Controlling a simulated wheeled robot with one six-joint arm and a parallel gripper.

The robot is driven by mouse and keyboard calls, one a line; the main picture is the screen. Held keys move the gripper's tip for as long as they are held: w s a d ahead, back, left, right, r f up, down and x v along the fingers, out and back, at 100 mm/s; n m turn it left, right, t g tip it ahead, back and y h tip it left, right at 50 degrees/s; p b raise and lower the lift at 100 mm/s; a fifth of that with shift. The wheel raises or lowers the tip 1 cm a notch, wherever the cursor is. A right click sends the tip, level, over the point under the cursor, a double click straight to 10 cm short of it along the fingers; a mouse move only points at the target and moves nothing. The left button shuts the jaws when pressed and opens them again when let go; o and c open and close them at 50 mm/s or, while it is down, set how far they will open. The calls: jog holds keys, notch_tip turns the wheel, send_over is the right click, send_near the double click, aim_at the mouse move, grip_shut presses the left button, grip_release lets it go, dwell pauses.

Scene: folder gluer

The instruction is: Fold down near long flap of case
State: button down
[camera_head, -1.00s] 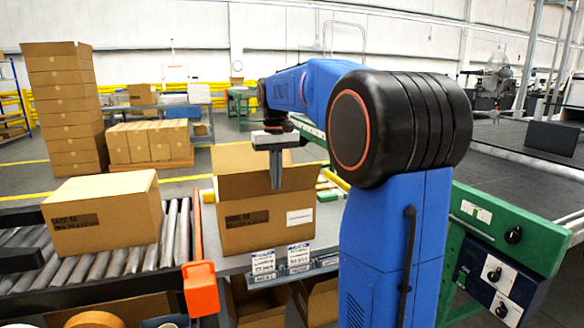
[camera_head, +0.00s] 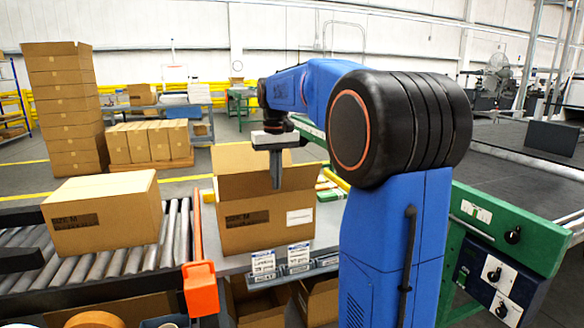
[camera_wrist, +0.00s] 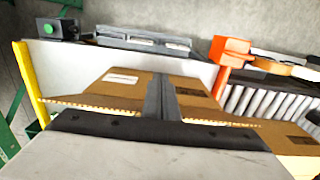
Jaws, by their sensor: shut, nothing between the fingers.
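The brown cardboard case (camera_head: 268,225) stands on the grey table in the head view, with print and a white label on its front. In the wrist view my gripper (camera_wrist: 160,90) lies across the cardboard's corrugated edge, near the labelled face (camera_wrist: 120,82). I cannot tell if it touches.
A closed box (camera_head: 105,213) sits on the roller conveyor (camera_head: 172,240) to the left. An orange block (camera_head: 200,288) stands between conveyor and table. Label holders (camera_head: 298,258) line the table's front edge. A green machine frame (camera_head: 510,230) stands on the right.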

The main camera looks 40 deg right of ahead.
jog(key=shift+w, duration=0.1)
send_over(270, 189)
jog(key=shift+w+d, duration=0.15)
dwell(0.7)
jog(key=shift+w, duration=0.1)
jog(key=shift+w+d, duration=0.2)
jog(key=shift+w, duration=0.5)
jog(key=shift+w+d, duration=0.2)
jog(key=shift+w, duration=0.5)
jog(key=shift+w+f, duration=0.1)
jog(key=shift+w+d+f, duration=0.2)
jog(key=shift+w+f, duration=0.05)
jog(key=shift+w, duration=0.3)
jog(key=shift+w+d+f, duration=0.15)
jog(key=shift+w+f, duration=0.05)
jog(key=shift+w, duration=0.35)
jog(key=shift+w+d+f, duration=0.15)
jog(key=shift+w+f, duration=0.3)
jog(key=shift+w, duration=0.05)
jog(key=shift+w+d+f, duration=0.15)
jog(key=shift+w+f, duration=0.25)
jog(key=shift+w, duration=0.1)
